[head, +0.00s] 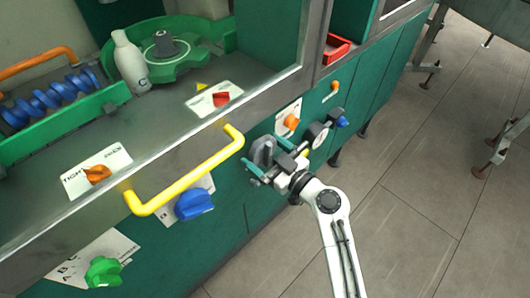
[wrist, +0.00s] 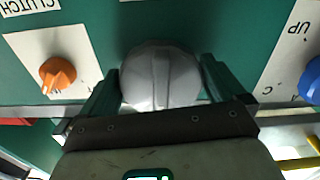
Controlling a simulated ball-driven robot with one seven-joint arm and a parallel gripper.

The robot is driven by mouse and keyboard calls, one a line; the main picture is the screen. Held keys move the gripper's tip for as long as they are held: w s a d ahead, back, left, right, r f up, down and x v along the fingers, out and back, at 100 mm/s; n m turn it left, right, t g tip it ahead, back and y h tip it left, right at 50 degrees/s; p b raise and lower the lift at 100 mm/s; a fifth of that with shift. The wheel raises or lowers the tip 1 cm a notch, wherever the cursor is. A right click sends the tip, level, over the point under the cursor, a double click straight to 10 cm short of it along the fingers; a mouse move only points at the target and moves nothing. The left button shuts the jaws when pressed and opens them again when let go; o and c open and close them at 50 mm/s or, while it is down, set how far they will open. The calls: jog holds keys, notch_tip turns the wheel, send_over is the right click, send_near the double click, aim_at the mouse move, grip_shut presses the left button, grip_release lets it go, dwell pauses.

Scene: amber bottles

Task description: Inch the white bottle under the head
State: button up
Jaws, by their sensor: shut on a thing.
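The white bottle (head: 130,62) stands on the machine bed at upper left in the head view, at the left edge of a green star wheel (head: 165,66) with a grey hub. No filling or capping head can be made out above it. My gripper (head: 262,164) is at the front panel, well to the right of and below the bottle. It is shut on a round grey knob (head: 263,149). In the wrist view the grey knob (wrist: 160,72), with a raised ridge, sits between the two dark green fingers.
A yellow handle (head: 190,178) sticks out left of my gripper, with a blue knob (head: 194,204) below it. An orange knob (head: 291,122) is close by on the right. A blue screw (head: 55,93) lies left of the bottle. Open floor (head: 420,180) lies at right.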

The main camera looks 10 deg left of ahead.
jog(key=m+b, duration=0.1)
jog(key=m, duration=0.4)
jog(key=shift+s+m, duration=0.1)
jog(key=shift+m, duration=0.3)
jog(key=m, duration=0.5)
jog(key=shift+a+r, duration=0.1)
jog(key=m+p, duration=0.2)
jog(key=m, duration=0.4)
jog(key=shift+s+r+m, duration=0.1)
jog(key=shift+r+m, duration=0.05)
jog(key=shift+m, duration=0.25)
jog(key=m+p, duration=0.2)
jog(key=m, duration=0.3)
jog(key=shift+m, duration=0.4)
jog(key=o, duration=0.6)
jog(key=shift+o, duration=0.2)
jog(key=v, duration=1.1)
jog(key=shift+b, duration=0.45)
